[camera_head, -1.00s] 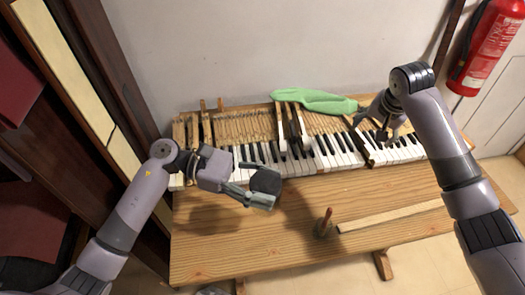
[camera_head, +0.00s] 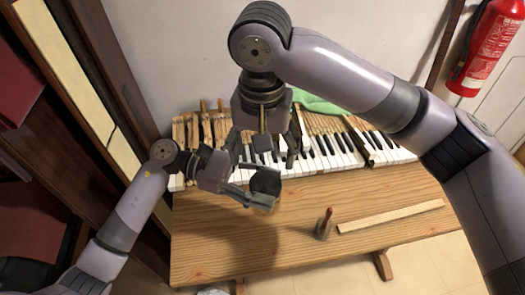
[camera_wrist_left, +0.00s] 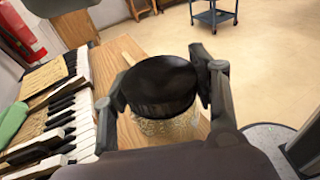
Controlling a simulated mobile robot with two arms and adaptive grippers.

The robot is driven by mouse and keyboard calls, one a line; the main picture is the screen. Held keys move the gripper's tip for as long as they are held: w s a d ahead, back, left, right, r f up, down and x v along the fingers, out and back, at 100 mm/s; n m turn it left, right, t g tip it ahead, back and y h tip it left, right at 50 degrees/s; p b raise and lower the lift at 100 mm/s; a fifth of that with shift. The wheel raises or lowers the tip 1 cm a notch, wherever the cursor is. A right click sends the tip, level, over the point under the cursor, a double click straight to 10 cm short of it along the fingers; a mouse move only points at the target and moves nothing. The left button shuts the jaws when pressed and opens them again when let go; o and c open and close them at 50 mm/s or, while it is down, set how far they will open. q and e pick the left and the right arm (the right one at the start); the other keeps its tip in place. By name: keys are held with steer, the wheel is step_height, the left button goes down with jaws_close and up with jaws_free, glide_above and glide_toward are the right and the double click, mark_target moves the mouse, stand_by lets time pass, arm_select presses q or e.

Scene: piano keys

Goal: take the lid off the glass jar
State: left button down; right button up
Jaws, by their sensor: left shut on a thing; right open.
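The glass jar (camera_head: 262,203) has a wide black lid (camera_head: 266,181) on top. In the left wrist view the black lid (camera_wrist_left: 158,80) covers the jar's mouth, and textured glass (camera_wrist_left: 168,126) shows below it. My left gripper (camera_head: 255,192) is shut on the jar from the sides and holds it above the table, roughly upright. Its fingers also flank the jar in the left wrist view. My right gripper (camera_head: 263,150) is open and empty, fingers pointing down, just behind and above the jar in the head view. It is apart from the lid.
Piano keys (camera_head: 345,158) run along the back of the wooden table (camera_head: 210,245). A green cloth (camera_head: 318,104) lies behind them, partly hidden by my right arm. A red-handled tool (camera_head: 325,224) stands near a wooden strip (camera_head: 390,216). The table's front left is clear.

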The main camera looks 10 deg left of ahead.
mark_target(263, 183)
steer(key=shift+s+f, duration=0.15)
steer(key=shift+f, duration=0.2)
steer(key=f, duration=0.7)
steer(key=shift+w+f, duration=0.1)
steer(key=shift+w, duration=0.2)
steer(key=shift+c, duration=0.3)
steer(key=shift+a, duration=0.1)
steer(key=c, duration=1.1)
steer(key=o, duration=1.2)
steer(key=shift+o, duration=0.2)
